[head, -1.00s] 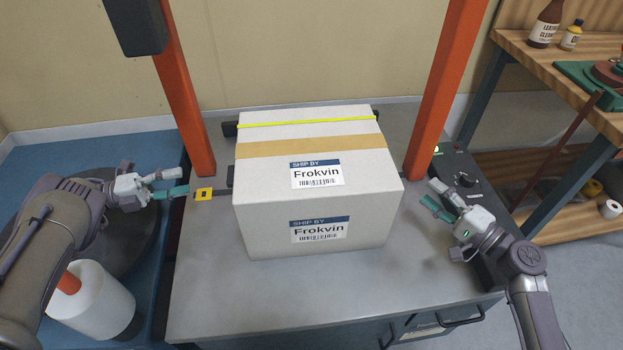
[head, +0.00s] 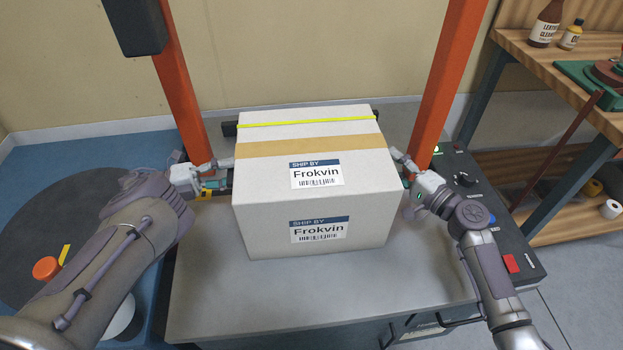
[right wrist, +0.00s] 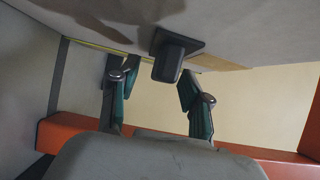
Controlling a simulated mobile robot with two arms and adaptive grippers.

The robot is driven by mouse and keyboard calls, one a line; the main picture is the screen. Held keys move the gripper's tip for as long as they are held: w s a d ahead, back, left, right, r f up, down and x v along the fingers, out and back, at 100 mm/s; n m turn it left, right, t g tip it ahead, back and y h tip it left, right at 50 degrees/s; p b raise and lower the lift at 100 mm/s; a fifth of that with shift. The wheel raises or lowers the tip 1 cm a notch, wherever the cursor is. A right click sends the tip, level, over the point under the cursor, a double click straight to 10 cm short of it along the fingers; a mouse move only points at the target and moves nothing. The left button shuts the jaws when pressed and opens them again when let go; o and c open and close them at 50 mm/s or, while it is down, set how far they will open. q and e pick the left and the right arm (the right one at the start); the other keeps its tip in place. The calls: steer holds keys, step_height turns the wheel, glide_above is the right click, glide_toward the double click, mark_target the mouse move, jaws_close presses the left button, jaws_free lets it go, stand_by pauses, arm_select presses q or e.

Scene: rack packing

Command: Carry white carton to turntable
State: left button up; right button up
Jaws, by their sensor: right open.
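The white carton (head: 270,225) sits upright on the grey bench top (head: 330,295), with a brown tape band, a yellow strap and "Frokvin" labels. My left gripper (head: 225,172) is at the carton's left side; its fingertips are partly hidden by the carton, so its opening is unclear. My right gripper (head: 402,170) is at the right side, close to the carton. In the right wrist view my right gripper (right wrist: 157,88) is open, its fingers on either side of a dark handle (right wrist: 172,55) on the carton wall. The round dark turntable (head: 75,225) is at the left.
Two orange posts (head: 447,80) rise behind the carton on both sides. A control box (head: 490,200) with knobs and a red button is on the right. A wooden shelf (head: 560,70) with bottles stands farther right.

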arm_select(q)
jaws_close()
arm_select(e)
jaws_close()
arm_select(q)
steer(key=shift+w+r, duration=0.1)
steer(key=shift+r, duration=0.15)
arm_select(e)
steer(key=shift+w+r, duration=0.1)
steer(key=shift+r, duration=0.2)
